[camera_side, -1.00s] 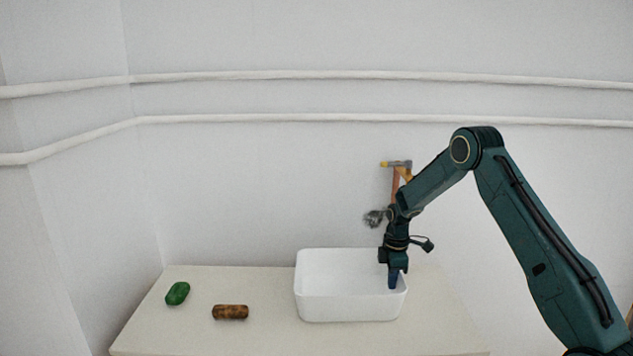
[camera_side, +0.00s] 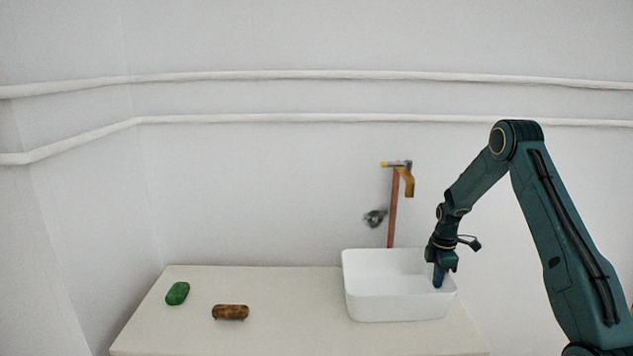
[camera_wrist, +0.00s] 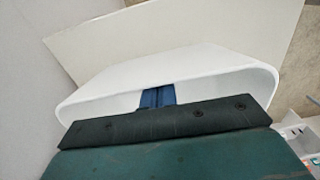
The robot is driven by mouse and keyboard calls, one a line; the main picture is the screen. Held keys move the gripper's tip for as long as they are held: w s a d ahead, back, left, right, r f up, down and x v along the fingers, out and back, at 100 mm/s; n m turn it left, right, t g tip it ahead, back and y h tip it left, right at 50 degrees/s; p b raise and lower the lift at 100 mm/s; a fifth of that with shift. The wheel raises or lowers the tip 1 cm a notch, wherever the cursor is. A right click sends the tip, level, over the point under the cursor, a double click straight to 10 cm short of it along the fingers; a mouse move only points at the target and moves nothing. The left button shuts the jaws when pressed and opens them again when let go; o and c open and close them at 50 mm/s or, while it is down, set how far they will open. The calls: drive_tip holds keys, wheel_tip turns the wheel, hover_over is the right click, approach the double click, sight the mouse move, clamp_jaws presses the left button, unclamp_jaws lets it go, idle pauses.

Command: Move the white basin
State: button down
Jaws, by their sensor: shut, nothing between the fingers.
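The white basin (camera_side: 385,300) stands upright on the right part of the pale tabletop. In the wrist view the basin (camera_wrist: 170,68) spans the middle of the picture. My gripper (camera_side: 438,281) points down inside the basin, near its right wall. Its blue fingers are shut with nothing between them. They also show in the wrist view (camera_wrist: 158,97), against the inside of the basin. The fingertips are partly hidden, so I cannot tell exactly where they touch the basin.
A green soap-like object (camera_side: 177,293) and a brown cylinder (camera_side: 230,312) lie on the left of the table (camera_side: 285,290). The table between the cylinder and the basin is bare. A copper pipe with a yellow-handled valve (camera_side: 393,205) rises behind the basin at the wall.

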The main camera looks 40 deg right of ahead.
drive_tip(key=shift+w+a, duration=0.55)
drive_tip(key=shift+w+a+r, duration=0.2)
drive_tip(key=shift+w+a, duration=0.25)
drive_tip(key=shift+w, duration=0.05)
drive_tip(key=shift+w+a+r, duration=0.15)
drive_tip(key=shift+w+a, duration=0.3)
wheel_tip(320, 180, up, 9)
drive_tip(key=shift+r, duration=0.15)
